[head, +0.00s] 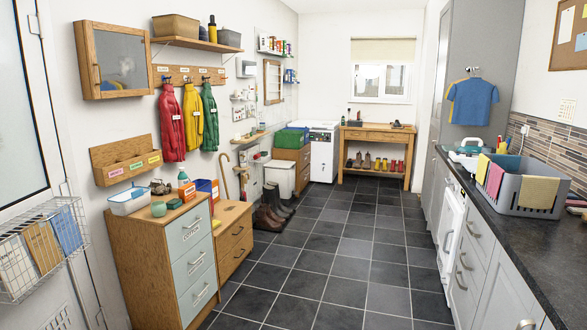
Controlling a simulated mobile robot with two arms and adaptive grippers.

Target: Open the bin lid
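A pale bin (280,180) stands on the floor by the left wall, past the wooden drawer units. Its lid (279,164) looks shut, but it is small at this distance. Boots stand in front of the bin and hide part of its base. Neither of my grippers shows in the head view.
The dark tiled floor (335,240) is clear down the middle. Brown boots (268,215) stand on the floor at the left. Drawer units (165,260) line the left wall. A dark worktop (520,225) with a grey basket (528,190) runs along the right.

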